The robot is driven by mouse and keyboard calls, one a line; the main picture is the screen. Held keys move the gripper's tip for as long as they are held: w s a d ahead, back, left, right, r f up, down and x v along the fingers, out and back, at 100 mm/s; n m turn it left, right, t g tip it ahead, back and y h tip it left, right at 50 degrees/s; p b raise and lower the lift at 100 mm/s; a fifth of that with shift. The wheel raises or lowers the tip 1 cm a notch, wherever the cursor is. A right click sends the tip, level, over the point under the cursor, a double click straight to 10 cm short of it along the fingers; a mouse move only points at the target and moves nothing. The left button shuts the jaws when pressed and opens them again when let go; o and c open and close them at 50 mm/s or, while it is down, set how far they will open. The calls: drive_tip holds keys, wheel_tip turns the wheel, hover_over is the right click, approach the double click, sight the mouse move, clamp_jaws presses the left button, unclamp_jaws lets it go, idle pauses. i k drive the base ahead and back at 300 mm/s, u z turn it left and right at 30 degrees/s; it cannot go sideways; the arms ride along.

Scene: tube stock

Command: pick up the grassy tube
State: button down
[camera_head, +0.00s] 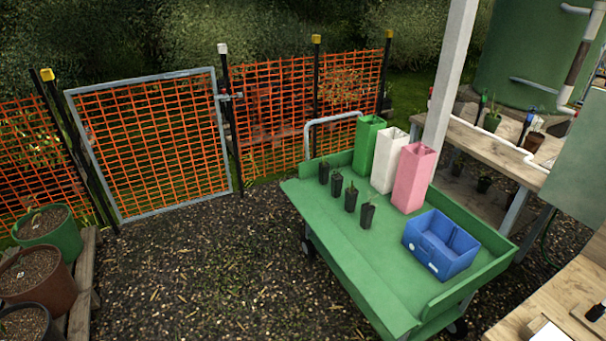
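Several small black plant tubes stand upright in a slanting row on the green cart: a far-left tube (323,174), a second tube (337,185), a third tube (351,200) and a nearest tube (367,214). Thin green growth shows above their rims, but it is too small to tell which tube is the grassy one. My gripper is not in view.
On the green cart (352,264), green (368,143), white (388,162) and pink (412,180) tall boxes stand behind the tubes. A blue divided crate (440,245) sits to their right. The cart top in front of the tubes is clear. Orange mesh fence (148,145) stands behind.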

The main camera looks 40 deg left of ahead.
sight(324, 167)
drive_tip(key=z, duration=0.55)
drive_tip(key=k, duration=0.15)
drive_tip(key=u, duration=2.2)
drive_tip(key=k, duration=0.95)
drive_tip(key=z, duration=0.15)
drive_tip(key=i, duration=0.7)
